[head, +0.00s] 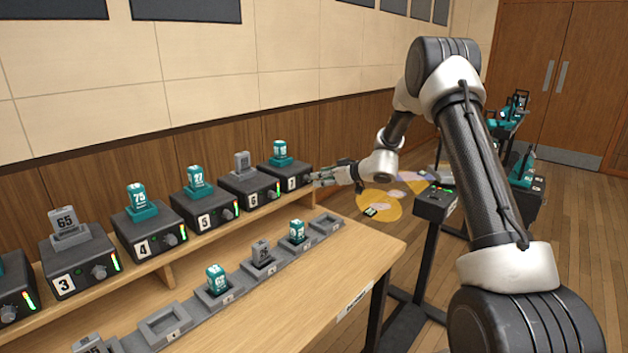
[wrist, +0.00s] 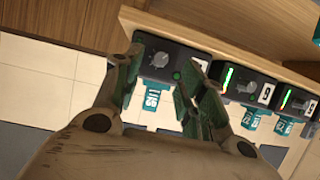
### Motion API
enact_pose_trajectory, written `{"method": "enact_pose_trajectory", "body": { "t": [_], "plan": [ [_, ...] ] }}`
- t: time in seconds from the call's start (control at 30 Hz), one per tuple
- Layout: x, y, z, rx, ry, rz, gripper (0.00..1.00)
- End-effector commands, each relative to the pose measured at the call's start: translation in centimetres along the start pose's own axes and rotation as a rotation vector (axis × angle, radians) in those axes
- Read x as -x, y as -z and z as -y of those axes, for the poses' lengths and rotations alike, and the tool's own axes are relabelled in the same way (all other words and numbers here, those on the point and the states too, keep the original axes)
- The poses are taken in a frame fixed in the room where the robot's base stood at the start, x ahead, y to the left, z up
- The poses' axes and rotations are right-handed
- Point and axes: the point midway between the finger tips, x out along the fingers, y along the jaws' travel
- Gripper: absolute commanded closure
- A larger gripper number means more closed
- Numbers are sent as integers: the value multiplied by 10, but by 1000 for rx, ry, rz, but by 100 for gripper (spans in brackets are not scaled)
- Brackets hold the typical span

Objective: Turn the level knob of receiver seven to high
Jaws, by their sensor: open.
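Receiver seven (head: 276,181) is the dark box at the right end of the shelf row, with a "7" label and a teal pack (head: 281,153) on top. In the head view its knob is hidden behind my gripper (head: 322,177), which is at the box's front. In the wrist view, turned upside down, receiver seven (wrist: 182,60) lies ahead of my gripper (wrist: 166,64). Its round knob (wrist: 159,58) shows between the two open fingers, nearer the left one, with no clear contact. A green light (wrist: 177,75) is beside it. The knob's pointer setting is too small to read.
Receiver six (head: 249,188) stands close beside seven, with five (head: 204,205) and others further left on the wooden shelf. Charging slots (head: 262,263) with several packs line the table (head: 330,280) in front. A black stand (head: 434,205) is to the right.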

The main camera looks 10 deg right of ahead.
Motion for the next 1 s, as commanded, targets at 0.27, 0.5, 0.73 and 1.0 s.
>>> {"method": "enact_pose_trajectory", "body": {
  "t": [0.27,0.5,0.73,1.0],
  "plan": [
    [-40,-1,1,0,2,1,59],
    [-45,0,0,-1,1,0,59],
    [-45,0,0,-1,1,1,81],
    [-45,0,0,-2,1,0,100]
  ]
}}
